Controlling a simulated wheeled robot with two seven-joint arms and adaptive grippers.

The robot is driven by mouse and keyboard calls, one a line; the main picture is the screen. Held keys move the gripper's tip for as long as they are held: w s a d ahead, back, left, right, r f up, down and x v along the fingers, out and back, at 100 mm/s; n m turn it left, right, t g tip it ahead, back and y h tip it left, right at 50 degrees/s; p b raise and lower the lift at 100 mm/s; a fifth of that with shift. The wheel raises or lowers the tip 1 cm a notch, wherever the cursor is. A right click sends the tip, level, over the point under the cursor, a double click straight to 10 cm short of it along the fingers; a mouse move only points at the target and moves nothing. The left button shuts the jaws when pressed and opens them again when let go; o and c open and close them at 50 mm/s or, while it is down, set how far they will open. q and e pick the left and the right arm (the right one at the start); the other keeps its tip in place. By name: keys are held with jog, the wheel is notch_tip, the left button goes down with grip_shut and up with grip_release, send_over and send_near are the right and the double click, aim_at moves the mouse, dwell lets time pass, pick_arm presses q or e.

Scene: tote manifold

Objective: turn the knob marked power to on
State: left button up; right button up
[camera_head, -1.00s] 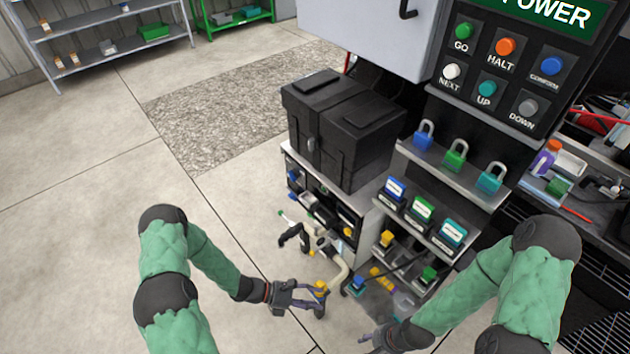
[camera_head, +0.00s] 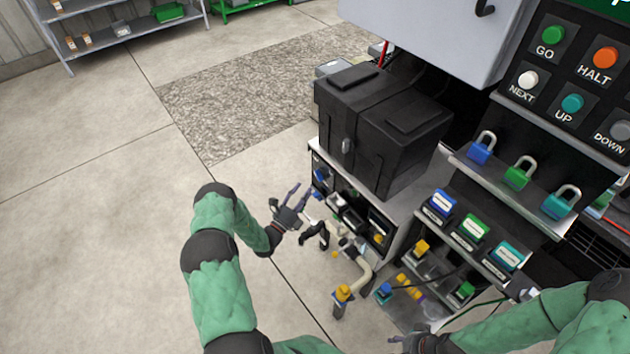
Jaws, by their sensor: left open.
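I cannot make out a knob marked power; no such marking is legible. The front of the low cabinet (camera_head: 398,236) carries small blue, black and yellow fittings too small to read. My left gripper (camera_head: 305,196) is open and empty, with its fingers spread beside the cabinet's left end. Its fingertips are near a small blue fitting (camera_head: 319,173); I cannot tell whether they touch anything. My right gripper (camera_head: 412,340) is at the bottom edge, partly cut off, and its jaws are unclear.
A black case (camera_head: 375,125) sits on the cabinet. A beige pipe with a yellow-topped fitting (camera_head: 343,292) stands in front. Padlocks (camera_head: 518,173) line a shelf below the button panel (camera_head: 575,75). Open floor (camera_head: 110,220) lies to the left.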

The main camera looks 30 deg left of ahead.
aim_at(320, 175)
pick_arm(q)
jog(key=b+x, duration=0.1)
jog(key=x, duration=0.5)
jog(key=shift+w, duration=0.25)
jog(key=shift+r, duration=0.1)
grip_shut()
